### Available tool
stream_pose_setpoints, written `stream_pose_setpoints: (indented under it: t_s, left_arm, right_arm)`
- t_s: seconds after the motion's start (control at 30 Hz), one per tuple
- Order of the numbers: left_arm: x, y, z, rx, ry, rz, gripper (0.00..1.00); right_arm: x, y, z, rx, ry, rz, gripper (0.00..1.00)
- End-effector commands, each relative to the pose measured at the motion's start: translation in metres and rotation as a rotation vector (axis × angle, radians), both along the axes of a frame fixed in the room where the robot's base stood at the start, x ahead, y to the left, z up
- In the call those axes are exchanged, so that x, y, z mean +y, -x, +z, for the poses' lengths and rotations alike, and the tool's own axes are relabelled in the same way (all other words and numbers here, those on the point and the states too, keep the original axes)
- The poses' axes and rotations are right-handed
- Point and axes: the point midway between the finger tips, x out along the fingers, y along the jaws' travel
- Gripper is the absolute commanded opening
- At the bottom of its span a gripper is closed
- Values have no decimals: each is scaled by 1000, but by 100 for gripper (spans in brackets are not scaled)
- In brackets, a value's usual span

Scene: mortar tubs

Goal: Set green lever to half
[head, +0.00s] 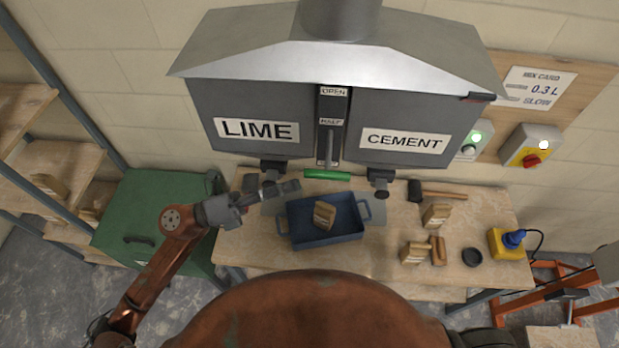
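The green lever (327,174) has a horizontal green handle on a grey arm. It hangs at the bottom of a dark vertical plate (333,104) between the two hoppers. The plate reads OPEN at the top and HALF at the middle; the handle is below the HALF mark, and any lower label is hidden. My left gripper (271,190) is left of the green handle, apart from it, near the lime spout. Its fingers look spread with nothing between them. My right gripper is not in view.
The LIME hopper (257,112) and CEMENT hopper (403,132) have spouts above the bench. A blue tub (298,236) holding a tan block (324,215) stands below. Blocks, a hammer (440,193) and a yellow box (510,246) sit on the right. A green cabinet (150,215) stands left.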

Motion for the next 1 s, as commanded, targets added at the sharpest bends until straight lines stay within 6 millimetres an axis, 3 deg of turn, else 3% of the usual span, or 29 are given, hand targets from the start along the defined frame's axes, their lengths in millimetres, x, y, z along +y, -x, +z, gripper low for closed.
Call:
stream_pose_setpoints:
  t_s: [0.23,0.83,1.0]
  left_arm:
    - [25,4,-6,0,0,0,33]
    - [28,4,-5,2,3,2,33]
    - [42,-20,9,92,115,113,33]
  right_arm:
    - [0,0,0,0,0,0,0]
    - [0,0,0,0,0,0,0]
    - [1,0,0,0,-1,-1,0]
